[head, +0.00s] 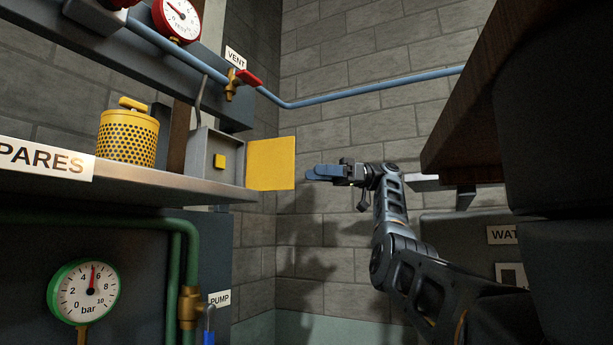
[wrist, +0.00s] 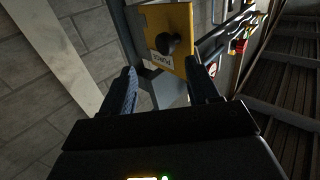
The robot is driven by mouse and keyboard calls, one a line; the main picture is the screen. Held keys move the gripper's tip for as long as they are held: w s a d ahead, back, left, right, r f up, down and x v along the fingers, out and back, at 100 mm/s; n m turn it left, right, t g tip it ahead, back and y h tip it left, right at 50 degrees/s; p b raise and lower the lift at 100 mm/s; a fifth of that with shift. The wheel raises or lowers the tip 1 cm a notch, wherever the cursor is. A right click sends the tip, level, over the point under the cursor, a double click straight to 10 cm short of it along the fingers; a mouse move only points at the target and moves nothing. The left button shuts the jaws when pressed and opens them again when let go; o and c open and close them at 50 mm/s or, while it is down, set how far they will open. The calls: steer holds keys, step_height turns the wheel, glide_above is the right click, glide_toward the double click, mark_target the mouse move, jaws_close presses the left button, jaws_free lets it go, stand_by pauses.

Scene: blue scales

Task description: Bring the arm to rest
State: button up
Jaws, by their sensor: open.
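My arm (head: 392,210) reaches in from the lower right in the head view, bent at its joints. My gripper (head: 312,173) points left and is open, with nothing between its fingers. In the wrist view my gripper (wrist: 162,72) shows two dark fingers spread apart. A yellow door (head: 271,163) stands open on a small grey box (head: 205,150), just left of the fingertips in the head view, with a narrow gap in the picture. In the wrist view the yellow door (wrist: 160,25) bears a dark knob and a label beyond the fingertips.
The box stands on a shelf (head: 130,185) beside a yellow perforated canister (head: 127,138). A blue pipe (head: 370,91) with a red-handled valve (head: 243,82) runs above. A brown wooden surface (head: 475,85) overhangs at right. A green-rimmed gauge (head: 84,291) is lower left.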

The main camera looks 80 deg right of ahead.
steer(key=shift+s+d, duration=0.1)
steer(key=shift+s, duration=0.15)
stand_by(0.4)
